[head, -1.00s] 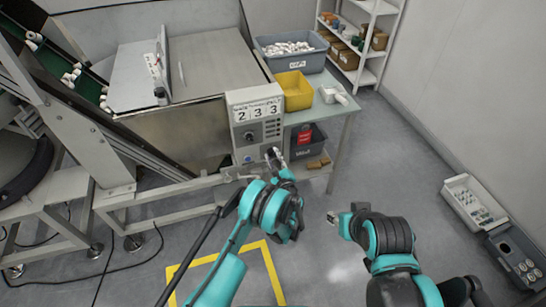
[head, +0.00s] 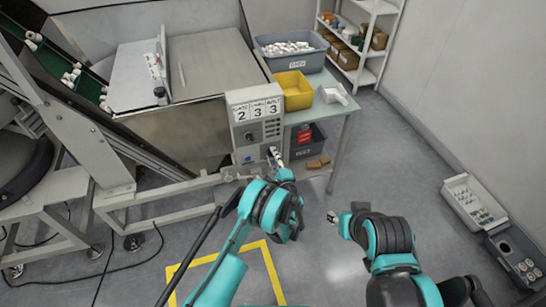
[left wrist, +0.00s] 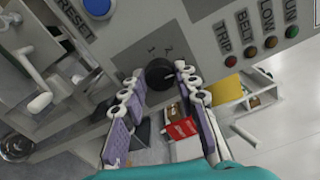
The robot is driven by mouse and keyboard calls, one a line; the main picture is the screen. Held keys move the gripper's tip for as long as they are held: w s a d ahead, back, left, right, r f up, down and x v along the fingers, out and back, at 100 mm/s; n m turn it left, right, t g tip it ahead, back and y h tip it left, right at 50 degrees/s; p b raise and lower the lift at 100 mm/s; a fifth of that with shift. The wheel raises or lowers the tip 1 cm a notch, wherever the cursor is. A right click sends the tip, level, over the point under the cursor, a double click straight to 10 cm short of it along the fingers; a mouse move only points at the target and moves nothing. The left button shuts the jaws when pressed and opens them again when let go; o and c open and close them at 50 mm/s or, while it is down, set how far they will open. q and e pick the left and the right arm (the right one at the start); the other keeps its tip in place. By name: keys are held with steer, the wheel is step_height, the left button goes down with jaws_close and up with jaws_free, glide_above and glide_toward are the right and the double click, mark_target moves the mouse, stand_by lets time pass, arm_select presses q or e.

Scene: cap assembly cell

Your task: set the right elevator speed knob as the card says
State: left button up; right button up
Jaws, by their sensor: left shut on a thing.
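My left gripper (head: 273,155) is at the panel's lower right and hides this knob in the head view. In the left wrist view its fingertips (left wrist: 161,82) are shut on the knob from both sides. Its exact setting cannot be read. My right gripper (head: 333,217) is over the floor, away from the panel.
A blue RESET button (left wrist: 97,6) is near the knob, and several indicator lights (left wrist: 250,47) are on the panel's other side. A yellow bin (head: 293,91) and a grey bin (head: 291,64) stand on the table right of the panel.

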arm_select(q)
steer(key=shift+n, duration=0.6)
steer(key=o, duration=1.2)
steer(key=shift+c, duration=0.2)
